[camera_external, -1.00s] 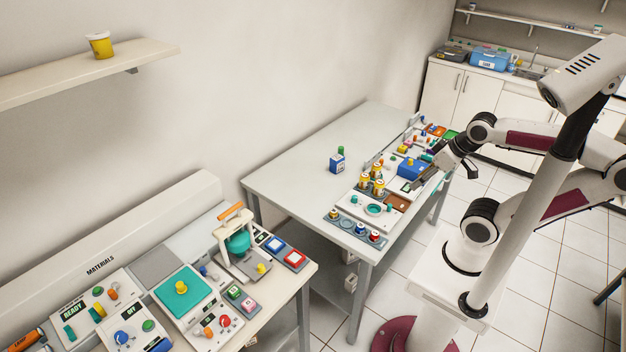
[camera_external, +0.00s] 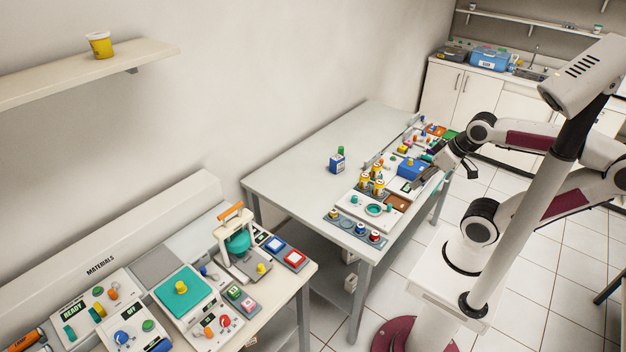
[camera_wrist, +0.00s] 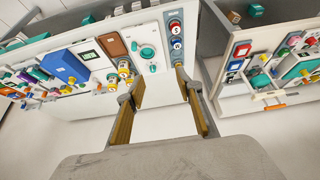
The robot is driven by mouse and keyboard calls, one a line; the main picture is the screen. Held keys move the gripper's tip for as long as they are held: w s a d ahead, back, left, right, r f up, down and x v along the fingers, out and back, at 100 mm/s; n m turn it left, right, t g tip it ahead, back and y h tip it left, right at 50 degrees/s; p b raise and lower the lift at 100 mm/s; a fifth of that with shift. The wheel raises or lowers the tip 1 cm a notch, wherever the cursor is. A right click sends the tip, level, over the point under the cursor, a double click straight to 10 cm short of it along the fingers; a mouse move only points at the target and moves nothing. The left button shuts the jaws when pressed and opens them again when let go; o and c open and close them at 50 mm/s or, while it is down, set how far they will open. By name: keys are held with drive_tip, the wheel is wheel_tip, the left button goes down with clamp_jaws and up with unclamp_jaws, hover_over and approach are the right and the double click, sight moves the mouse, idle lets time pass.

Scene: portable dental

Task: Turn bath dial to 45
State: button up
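A white panel (camera_external: 349,209) on the middle table carries a round teal dish (camera_external: 375,209) and small teal knobs. In the wrist view the same panel (camera_wrist: 160,33) shows the teal round part (camera_wrist: 147,52) with small teal knobs, one at its near side (camera_wrist: 153,69). I cannot tell for certain which knob is the bath dial, and no dial reading is legible. My gripper (camera_wrist: 160,80) is open and empty, its fingers spread apart below this panel in the wrist view. In the external view my gripper (camera_external: 449,172) hangs near the table's right edge, apart from the teal dish.
Yellow jars (camera_external: 377,186) and a blue box (camera_external: 411,168) stand beyond the panel. Another bench (camera_external: 285,281) with controls is at lower left.

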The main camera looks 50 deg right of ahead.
drive_tip(key=w+a+r+n+t+y, duration=0.1)
drive_tip(key=w+a+r+t+y, duration=0.15)
drive_tip(key=w+a, duration=0.8)
drive_tip(key=w+a+r+n+t+y, duration=0.15)
drive_tip(key=w+a+r, duration=0.25)
drive_tip(key=w+a, duration=0.65)
drive_tip(key=w+a+f+t+y, duration=0.1)
drive_tip(key=w+a+f, duration=0.1)
drive_tip(key=w+a, duration=0.55)
drive_tip(key=w+a+f+t+y, duration=0.15)
drive_tip(key=w+a, duration=0.25)
drive_tip(key=a, duration=0.7)
drive_tip(key=t, duration=0.4)
hover_over(228, 320)
drive_tip(key=w+d, duration=0.1)
drive_tip(key=d, duration=0.2)
wheel_tip(228, 320, down, 20)
drive_tip(key=r, duration=0.1)
drive_tip(key=shift+n+t+h, duration=0.25)
drive_tip(key=shift+t+h, duration=0.3)
drive_tip(key=shift+h, duration=0.2)
drive_tip(key=s+f, duration=0.2)
drive_tip(key=s+a+f, duration=0.1)
drive_tip(key=s+f, duration=0.1)
drive_tip(key=f, duration=0.1)
drive_tip(key=s+f, duration=0.2)
drive_tip(key=f, duration=0.1)
drive_tip(key=shift+s+a, duration=0.25)
drive_tip(key=shift+s, duration=0.15)
drive_tip(key=shift+s+f, duration=0.4)
